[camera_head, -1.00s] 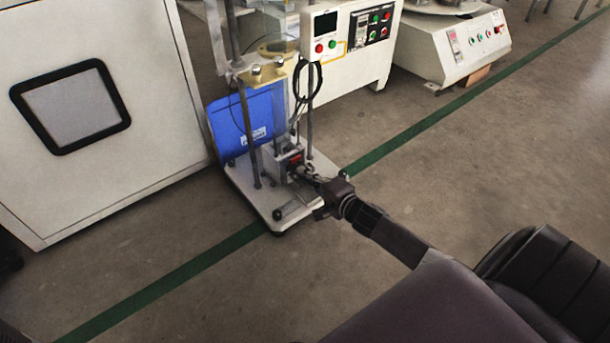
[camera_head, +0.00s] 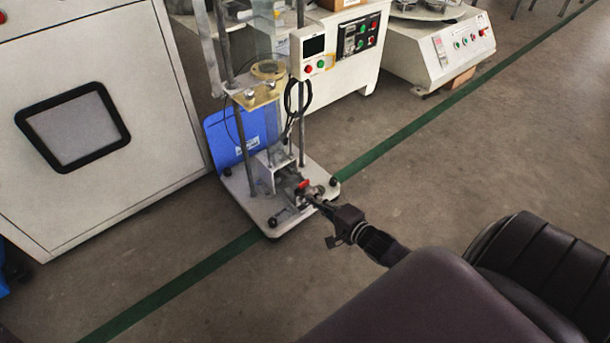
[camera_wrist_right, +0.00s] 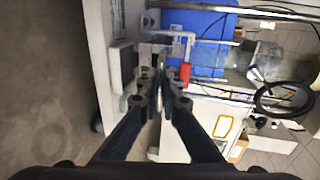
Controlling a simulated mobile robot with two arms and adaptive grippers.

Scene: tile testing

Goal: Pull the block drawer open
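The block drawer (camera_head: 291,187) is a small metal piece with a red part (camera_head: 303,184). It sticks out of a pale bracket low on the test stand, towards my right gripper. My right gripper (camera_head: 314,199) is at the drawer's front end. In the right wrist view, my right gripper's fingers (camera_wrist_right: 160,82) come together on the drawer's front, with the red part (camera_wrist_right: 185,75) just to their right. The fingers hide most of the held part. My left gripper is not in view.
The drawer sits above the stand's white base plate (camera_head: 240,197), between metal posts. A blue panel (camera_head: 225,143) stands behind. A large white cabinet (camera_head: 150,130) is at left, and control boxes are at the back. The floor to the right is open.

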